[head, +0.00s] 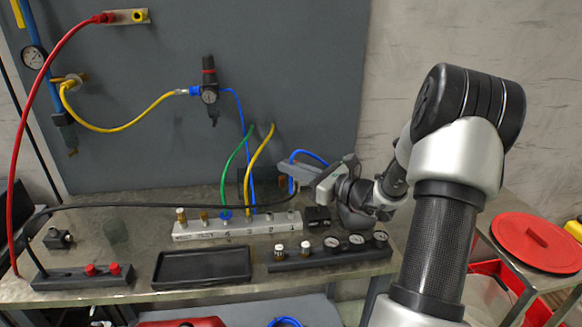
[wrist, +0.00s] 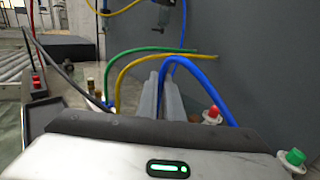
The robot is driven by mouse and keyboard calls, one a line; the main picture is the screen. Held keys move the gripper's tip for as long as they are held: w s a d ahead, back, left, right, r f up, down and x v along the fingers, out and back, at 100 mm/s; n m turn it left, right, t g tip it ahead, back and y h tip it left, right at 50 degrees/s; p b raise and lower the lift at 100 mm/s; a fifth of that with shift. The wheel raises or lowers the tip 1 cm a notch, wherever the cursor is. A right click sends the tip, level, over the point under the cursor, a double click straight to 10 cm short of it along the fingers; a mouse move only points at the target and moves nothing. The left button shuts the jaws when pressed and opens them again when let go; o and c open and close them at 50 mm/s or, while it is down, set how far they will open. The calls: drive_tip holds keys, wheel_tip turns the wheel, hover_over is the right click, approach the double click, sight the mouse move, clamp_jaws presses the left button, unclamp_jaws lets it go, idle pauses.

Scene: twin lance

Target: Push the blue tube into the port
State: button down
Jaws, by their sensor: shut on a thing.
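The blue tube (head: 309,155) arcs up behind my gripper (head: 288,172) at the back of the bench. My gripper also shows in the wrist view (wrist: 164,85), its two fingers close together and shut on the blue tube, which arches over beside them (wrist: 203,78). The tube's tip is hidden. The pale port block (head: 236,228), with a row of numbered ports and several fittings, stands on the bench below and left of my gripper. My gripper is above the block's right end. I cannot tell which port lies under the tube.
A green tube (head: 233,157) and a yellow tube (head: 259,150) come down near the block. A black cable (head: 140,206) crosses behind it. A black tray (head: 203,266) and a gauge strip (head: 325,252) lie in front. The grey panel (head: 300,60) rises behind.

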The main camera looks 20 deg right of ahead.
sight(291, 193)
drive_tip(key=shift+f+b, duration=1.55)
drive_tip(key=shift+f, duration=1.05)
drive_tip(key=shift+f+b, duration=0.8)
drive_tip(key=shift+f, duration=0.75)
drive_tip(key=c, duration=1.8)
unclamp_jaws()
drive_tip(key=shift+c, duration=0.2)
drive_tip(key=shift+s, duration=0.1)
drive_tip(key=p+v, duration=0.1)
drive_tip(key=v, duration=1.6)
drive_tip(key=shift+s, duration=0.1)
drive_tip(key=shift+r, duration=0.1)
